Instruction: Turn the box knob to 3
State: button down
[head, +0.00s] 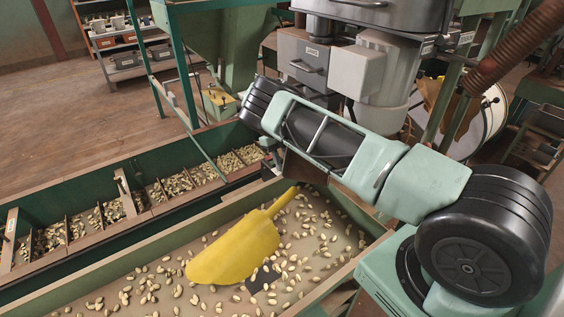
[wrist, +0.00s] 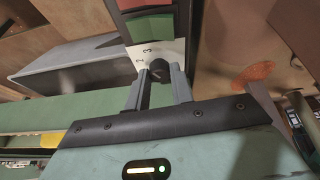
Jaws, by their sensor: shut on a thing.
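The box knob (wrist: 160,72) is small and black, in the wrist view. It sits on a white dial plate (wrist: 150,49) where the numbers 2 and 3 can be read. Which number the knob points to is too small to tell. My gripper (wrist: 159,78) is shut on the knob, with one grey finger on each side of it. Above the plate are a green panel and a red panel (wrist: 150,29) in a dark frame. In the head view my arm crosses in front of the machine, and the knob and fingertips are hidden.
In the head view, a long tray of nuts (head: 226,208) holds a yellow scoop (head: 235,252). A divided green trough (head: 92,265) runs to its left. Grey machine housings (head: 362,72) stand close behind my arm. Open floor lies at upper left.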

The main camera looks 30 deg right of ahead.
jog(key=c, duration=1.2)
grip_release()
jog(key=b+v, duration=0.1)
jog(key=v, duration=1.1)
jog(key=shift+a+r, duration=0.1)
